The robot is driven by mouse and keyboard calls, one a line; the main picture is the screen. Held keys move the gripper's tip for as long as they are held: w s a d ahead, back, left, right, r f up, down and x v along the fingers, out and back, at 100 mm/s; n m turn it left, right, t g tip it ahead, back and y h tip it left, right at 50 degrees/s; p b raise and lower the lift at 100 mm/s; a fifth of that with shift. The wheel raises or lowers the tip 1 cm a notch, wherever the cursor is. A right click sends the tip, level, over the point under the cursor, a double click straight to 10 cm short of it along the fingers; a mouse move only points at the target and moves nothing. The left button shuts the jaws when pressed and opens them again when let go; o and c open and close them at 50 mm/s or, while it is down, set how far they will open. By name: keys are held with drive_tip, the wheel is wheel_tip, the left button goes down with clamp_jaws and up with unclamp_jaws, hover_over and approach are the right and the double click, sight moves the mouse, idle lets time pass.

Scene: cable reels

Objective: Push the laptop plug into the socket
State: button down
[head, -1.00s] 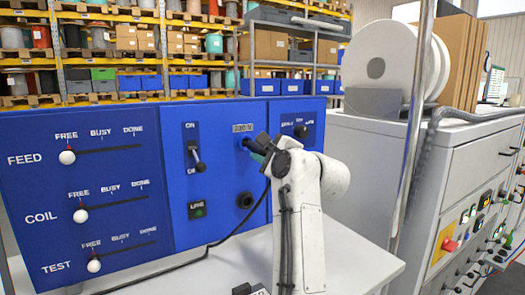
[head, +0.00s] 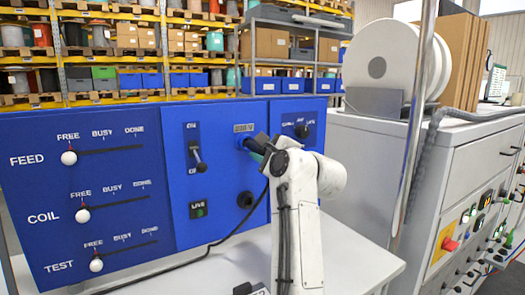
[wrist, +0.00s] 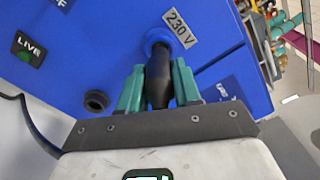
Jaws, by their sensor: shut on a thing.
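My gripper (wrist: 158,72) has two green fingers shut on a black plug (wrist: 158,84). The plug points at the blue-ringed socket (wrist: 156,38) beside the 230 V label, and its front end meets the ring. I cannot tell how deep it sits. In the head view my gripper (head: 259,148) is at the blue panel just below the 230 V label (head: 243,128), and my arm hides most of the plug. A black cable (head: 225,238) runs from near my gripper down to the left across the table.
A second, dark round socket (head: 246,199) lies lower on the panel, beside the green LIVE light (head: 198,209). A lever switch (head: 197,158) and several sliders are to the left. A grey cabinet (head: 400,165) with a white reel (head: 385,65) stands at right.

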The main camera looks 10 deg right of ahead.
drive_tip(key=shift+p+x, duration=0.35)
drive_tip(key=shift+x, duration=0.85)
idle(0.3)
drive_tip(key=c, duration=0.7)
unclamp_jaws()
